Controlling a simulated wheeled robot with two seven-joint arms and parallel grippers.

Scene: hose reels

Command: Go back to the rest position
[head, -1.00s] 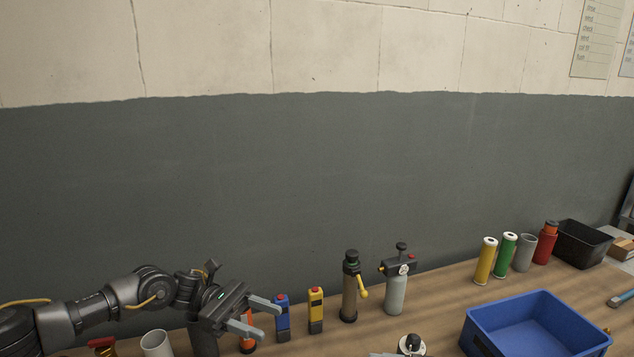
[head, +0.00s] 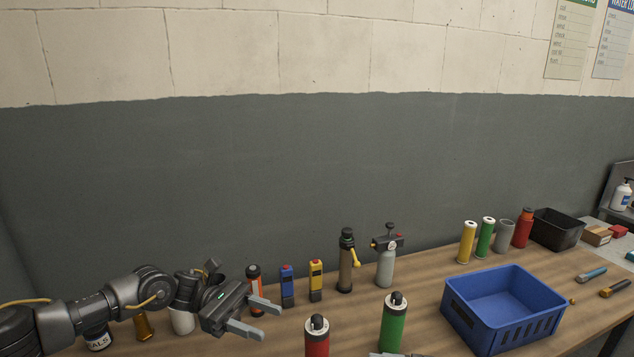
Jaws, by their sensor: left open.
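My left gripper (head: 258,316) reaches in from the left above the bench. Its two fingers are apart with nothing between them. An orange and black tool (head: 254,284) stands just behind its fingers. Two grey tips at the bottom edge of the head view, near the green cylinder, may belong to my right gripper; too little shows to be sure.
The wooden bench (head: 420,300) carries a red cylinder (head: 317,338), a green cylinder (head: 393,325), a blue crate (head: 503,310), a black bin (head: 558,229) and several upright tubes along the back. Bare wood lies between the back row and the front cylinders.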

